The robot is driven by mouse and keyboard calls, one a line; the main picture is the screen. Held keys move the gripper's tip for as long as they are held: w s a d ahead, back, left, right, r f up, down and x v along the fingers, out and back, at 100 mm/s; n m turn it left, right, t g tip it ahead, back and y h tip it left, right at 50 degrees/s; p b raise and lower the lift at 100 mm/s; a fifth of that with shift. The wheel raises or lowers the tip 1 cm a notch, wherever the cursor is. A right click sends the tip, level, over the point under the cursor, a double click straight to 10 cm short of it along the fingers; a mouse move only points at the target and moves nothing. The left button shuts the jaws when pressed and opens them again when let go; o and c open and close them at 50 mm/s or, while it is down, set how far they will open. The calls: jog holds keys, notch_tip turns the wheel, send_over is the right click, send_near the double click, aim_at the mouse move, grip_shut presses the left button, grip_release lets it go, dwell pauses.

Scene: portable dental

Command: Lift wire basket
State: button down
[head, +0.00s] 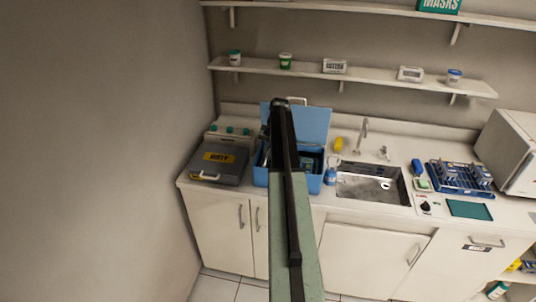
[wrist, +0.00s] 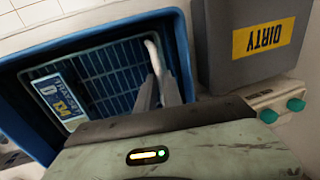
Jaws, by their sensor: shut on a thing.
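The wire basket (wrist: 108,75) is a dark blue grid inside the open blue case (wrist: 42,62), seen from above in the wrist view. A pale curved handle (wrist: 152,52) rises from it. My gripper (wrist: 158,84) is shut on this handle, its two grey fingers on either side. I cannot tell whether the basket is clear of the case floor. In the head view the blue case (head: 313,184) stands on the counter with its lid up. There my arm hides much of the case and the gripper.
A grey box marked DIRTY (head: 220,161) stands left of the case and shows close by in the wrist view (wrist: 243,42). The sink (head: 370,184) is to the right. A blue rack (head: 460,178) stands beyond it. A shelf (head: 380,76) hangs above.

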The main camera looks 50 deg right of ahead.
notch_tip(320, 180, up, 8)
jog(key=p, duration=0.8)
jog(key=c, duration=1.5)
grip_release()
jog(key=r+p, duration=0.2)
jog(key=s+r+p, duration=0.1)
jog(key=r+p, duration=0.4)
jog(key=shift+s+d+r+p, duration=0.15)
jog(key=shift+d+r+p, duration=0.15)
jog(key=shift+d, duration=0.1)
